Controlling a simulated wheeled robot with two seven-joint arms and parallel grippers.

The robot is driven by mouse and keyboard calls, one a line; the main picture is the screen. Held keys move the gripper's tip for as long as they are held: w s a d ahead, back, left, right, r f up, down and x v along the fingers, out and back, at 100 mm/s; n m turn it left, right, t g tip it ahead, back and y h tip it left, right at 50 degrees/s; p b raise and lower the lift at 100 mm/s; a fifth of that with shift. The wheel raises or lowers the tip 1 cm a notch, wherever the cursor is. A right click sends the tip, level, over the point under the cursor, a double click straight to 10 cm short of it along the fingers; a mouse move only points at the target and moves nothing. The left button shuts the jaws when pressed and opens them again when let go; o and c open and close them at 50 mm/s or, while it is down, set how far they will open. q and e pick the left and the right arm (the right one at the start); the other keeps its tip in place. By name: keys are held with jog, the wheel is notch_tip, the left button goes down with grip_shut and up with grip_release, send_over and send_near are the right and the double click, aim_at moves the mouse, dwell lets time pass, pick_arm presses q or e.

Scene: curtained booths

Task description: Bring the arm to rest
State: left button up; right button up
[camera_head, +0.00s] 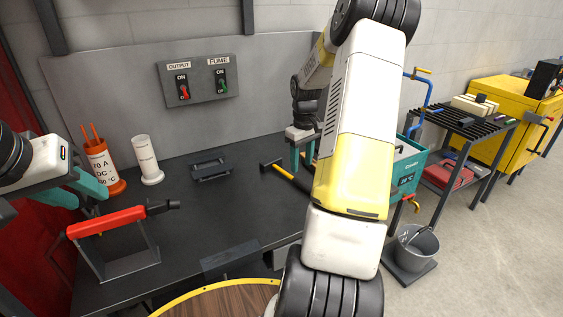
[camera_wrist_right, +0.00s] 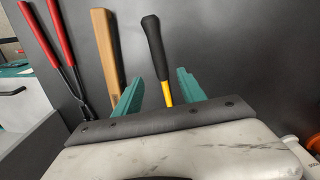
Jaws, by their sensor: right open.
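My right arm (camera_head: 362,135) crosses the middle of the head view, bent above the dark workbench (camera_head: 215,225). My right gripper (camera_head: 302,158) is over the bench's right part, its teal fingers apart. In the right wrist view, the same gripper (camera_wrist_right: 158,92) is open and empty. A hammer (camera_head: 285,174) lies below, and its black and yellow handle (camera_wrist_right: 155,50) shows between the fingers in the wrist view. I cannot tell the height gap. My left gripper (camera_head: 90,196) is at the left edge, fingers apart and empty, above a red-handled holder on a stand (camera_head: 105,222).
An orange canister (camera_head: 103,165) and white cylinder (camera_head: 147,160) stand at the bench's back left. A switch panel (camera_head: 199,80) is behind. A teal bin (camera_head: 407,170) and bucket (camera_head: 415,247) are right.

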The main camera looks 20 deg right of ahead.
jog(key=shift+r, duration=0.3)
jog(key=s+a+r+m+t, duration=0.1)
jog(key=s+a+r, duration=0.3)
jog(key=a+r, duration=0.3)
jog(key=s+a+r+t, duration=0.2)
jog(key=s+a+r, duration=0.2)
jog(key=a+r, duration=0.3)
jog(key=s+a+r+m+t+y, duration=0.1)
jog(key=s+a+r, duration=0.2)
jog(key=s, duration=0.4)
jog(key=s+a+r+t+y, duration=0.1)
jog(key=s+a+r+t, duration=0.1)
jog(key=s+a, duration=0.4)
jog(key=shift+s+r+m, duration=0.4)
jog(key=shift+s+r, duration=0.25)
jog(key=shift+s, duration=0.5)
jog(key=shift+d, duration=0.1)
